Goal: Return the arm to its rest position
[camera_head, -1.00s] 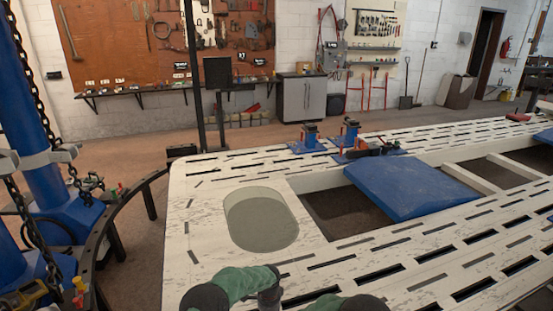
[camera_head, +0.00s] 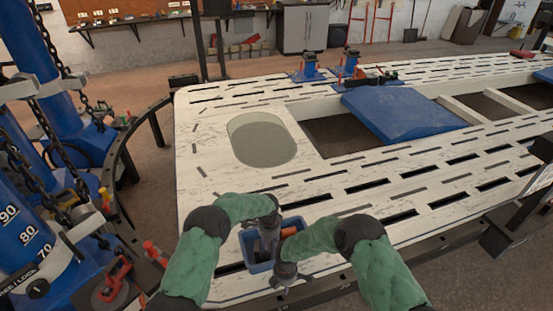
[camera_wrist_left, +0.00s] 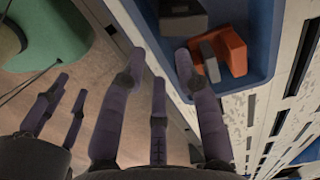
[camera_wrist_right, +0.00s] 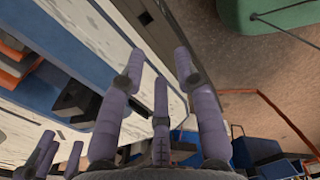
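My left gripper (camera_head: 270,232) is over a small blue tray (camera_head: 246,247) on the near edge of the pale slotted bench (camera_head: 205,210). In the left wrist view, its fingers (camera_wrist_left: 160,65) are spread with nothing between them. The tray (camera_wrist_left: 262,62) there holds an orange block (camera_wrist_left: 233,50) and dark pieces. My right gripper (camera_head: 284,276) is lower, at the tray's near side. In the right wrist view, its fingers (camera_wrist_right: 159,62) are spread and empty beside the bench edge. The grippers are close together, and both forearms bend inward over the bench front.
A blue panel (camera_head: 405,110) lies across a bench opening. A blue post with chains (camera_head: 40,50) and a curved dark rail (camera_head: 125,165) stand at left. The bench's left part around the oval recess (camera_head: 262,140) is clear.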

